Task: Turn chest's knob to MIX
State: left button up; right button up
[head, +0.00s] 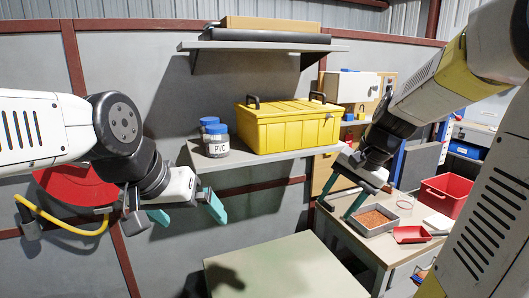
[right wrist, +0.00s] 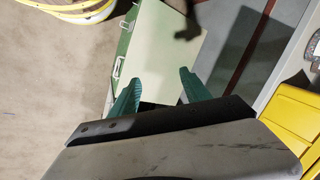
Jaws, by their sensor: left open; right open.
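A chest with a pale green flat top (head: 285,268) stands low at the bottom centre of the head view. In the right wrist view, the chest (right wrist: 158,45) shows its pale top and a green side with metal latches. I see no knob or MIX mark on it in either view. My left gripper (head: 187,212) is open and empty, up and to the left of the chest in the picture. My right gripper (head: 335,210) is open and empty, up and to the right of the chest; its teal fingers also show in the right wrist view (right wrist: 158,76).
A shelf (head: 235,160) holds a yellow toolbox (head: 290,127) and jars, one a PVC jar (head: 217,142). At right, a bench carries a tray of copper-coloured bits (head: 372,219) and a red bin (head: 446,194). A red reel (head: 75,185) with yellow hose hangs at left.

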jog(key=s+a+r+n+t, duration=0.1)
jog(key=s+r+n, duration=0.1)
jog(key=s, duration=0.4)
jog(key=s+a+r+n+t+h, duration=0.1)
jog(key=s+a+r+n+t, duration=0.1)
jog(key=s+n, duration=0.3)
jog(key=shift+s+a+r, duration=0.3)
jog(key=shift+s, duration=0.45)
